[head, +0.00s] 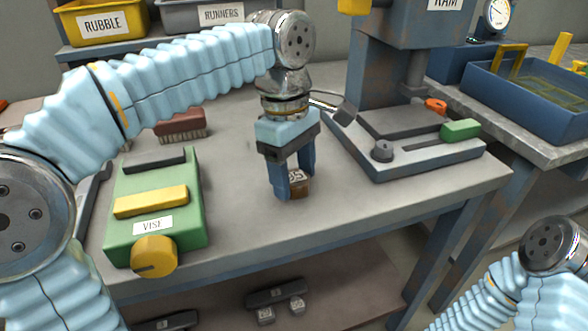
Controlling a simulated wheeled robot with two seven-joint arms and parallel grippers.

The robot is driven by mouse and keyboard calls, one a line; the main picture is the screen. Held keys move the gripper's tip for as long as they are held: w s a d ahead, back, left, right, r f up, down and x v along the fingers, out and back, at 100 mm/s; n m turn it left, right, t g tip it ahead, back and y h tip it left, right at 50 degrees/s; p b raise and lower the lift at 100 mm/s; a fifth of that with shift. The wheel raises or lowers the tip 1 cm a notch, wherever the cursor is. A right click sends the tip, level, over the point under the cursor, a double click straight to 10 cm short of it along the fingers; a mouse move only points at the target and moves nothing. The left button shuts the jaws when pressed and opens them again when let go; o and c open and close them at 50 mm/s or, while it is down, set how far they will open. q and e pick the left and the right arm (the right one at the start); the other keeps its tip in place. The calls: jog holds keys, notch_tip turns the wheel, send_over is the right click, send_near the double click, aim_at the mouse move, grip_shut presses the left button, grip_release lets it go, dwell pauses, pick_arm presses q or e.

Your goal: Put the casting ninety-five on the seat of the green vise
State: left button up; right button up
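The casting ninety-five (297,181) is a small brown block with a pale marked face that reads "95" in part. My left gripper (291,188) points down with its blue fingers at the casting, one on each side, near the front edge of the table. The fingers hide part of the casting, and I cannot tell whether it touches the table. The green vise (191,214) lies at the left of the table, with a yellow bar, a dark bar, a "VISE" label and a yellow knob. My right gripper is out of view; only part of my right arm shows at lower right.
The ram press (432,160) with a green handle stands at the right of the table. A brown brush (181,124) lies behind the vise. Bare tabletop (235,185) lies between vise and gripper. Small blocks sit on the shelf below. A blue tank (530,95) stands far right.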

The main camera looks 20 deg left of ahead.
pick_arm(q)
jog(key=shift+o, duration=1)
